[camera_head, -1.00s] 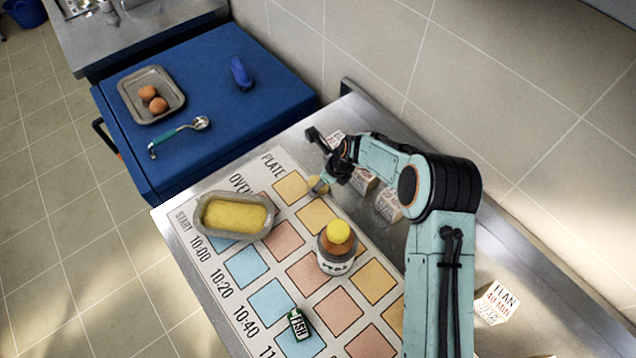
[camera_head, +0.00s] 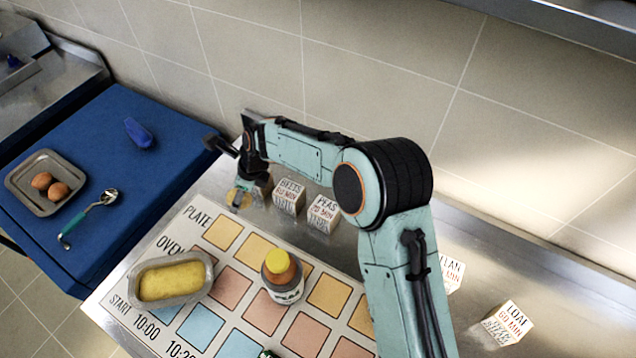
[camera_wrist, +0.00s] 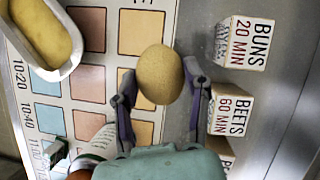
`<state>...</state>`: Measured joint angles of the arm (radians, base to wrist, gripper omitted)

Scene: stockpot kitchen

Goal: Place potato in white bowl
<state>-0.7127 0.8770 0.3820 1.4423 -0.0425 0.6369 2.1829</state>
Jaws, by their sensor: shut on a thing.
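A round tan potato (camera_wrist: 160,75) sits between the two fingers of my gripper (camera_wrist: 159,95) in the wrist view. The gripper is shut on it. In the head view my gripper (camera_head: 246,192) is beyond the far edge of the printed board, near the wall side, and the potato (camera_head: 236,198) shows small and partly hidden by the fingers. The height of the potato above the counter is hard to tell. I see no white bowl in either view.
Label blocks, including BEETS (camera_head: 289,195) and PEAS (camera_head: 322,212), stand right of the gripper. The printed board (camera_head: 190,213) carries a yellow-filled dish (camera_head: 172,280) and a yellow-capped bottle (camera_head: 283,285). A blue surface (camera_head: 100,150) at left holds a tray (camera_head: 20,180) with eggs and a spoon (camera_head: 88,218).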

